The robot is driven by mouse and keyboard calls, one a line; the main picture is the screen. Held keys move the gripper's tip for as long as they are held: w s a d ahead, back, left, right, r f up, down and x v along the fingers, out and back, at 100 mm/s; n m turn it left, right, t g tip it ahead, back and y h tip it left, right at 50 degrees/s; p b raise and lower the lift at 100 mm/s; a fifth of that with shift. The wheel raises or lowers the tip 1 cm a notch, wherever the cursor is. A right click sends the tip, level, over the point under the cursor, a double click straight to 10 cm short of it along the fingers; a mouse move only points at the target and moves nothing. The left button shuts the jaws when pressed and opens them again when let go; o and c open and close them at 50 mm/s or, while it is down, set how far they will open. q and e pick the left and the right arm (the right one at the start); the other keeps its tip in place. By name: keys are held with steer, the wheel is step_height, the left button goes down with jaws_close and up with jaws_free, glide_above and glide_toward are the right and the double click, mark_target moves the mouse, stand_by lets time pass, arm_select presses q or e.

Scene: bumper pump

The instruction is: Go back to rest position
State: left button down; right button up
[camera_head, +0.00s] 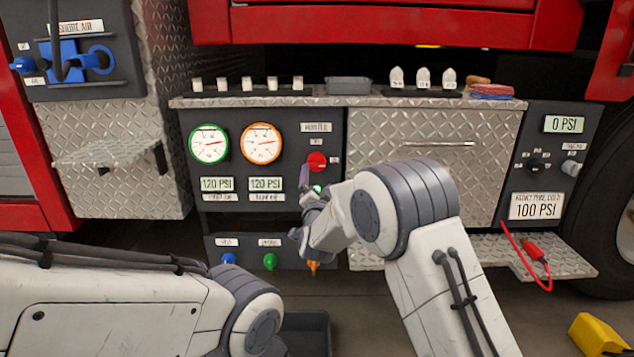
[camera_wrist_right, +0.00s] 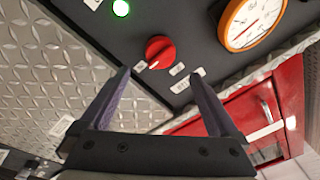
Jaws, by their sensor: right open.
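My right gripper (camera_head: 308,190) is in front of the dark gauge panel (camera_head: 240,187), just below and beside a red rotary knob (camera_head: 317,161). In the right wrist view the two fingers (camera_wrist_right: 160,90) are spread with nothing between them. The red knob (camera_wrist_right: 159,51) shows beyond the fingertips, apart from them. A lit green light (camera_wrist_right: 121,8) is near it. My left arm comes in from the lower left; its gripper is outside the view.
Green-rimmed (camera_head: 209,143) and orange-rimmed (camera_head: 262,143) gauges sit on the panel. A yellow block (camera_head: 597,335) lies on the floor at right. A dark bin (camera_head: 306,332) stands below the panel.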

steer(key=shift+s+f, duration=0.15)
steer(key=shift+s, duration=0.75)
steer(key=s+d+f+n+g+y, duration=0.1)
steer(key=s+d+f+n+g, duration=0.5)
steer(key=s+d+f+g, duration=0.55)
steer(key=s+d+f+n+g, duration=0.1)
steer(key=s+d+g, duration=0.1)
steer(key=s, duration=0.6)
steer(key=s+d+f+n+g+h, duration=0.1)
steer(key=s+d, duration=0.1)
steer(key=s, duration=0.6)
steer(key=s+d+f+n+g, duration=0.1)
steer(key=s+d+f+g, duration=0.15)
steer(key=s, duration=0.55)
steer(key=s+a+r+n+g+y+p, duration=0.15)
steer(key=s+a+r+n+p, duration=0.5)
steer(key=s+a+r, duration=0.65)
step_height(320, 180, up, 37)
steer(key=p, duration=3.6)
steer(key=shift+s+a+n+g+p, duration=0.15)
steer(key=shift+a+n+g+p, duration=0.2)
steer(key=shift+a+n, duration=0.1)
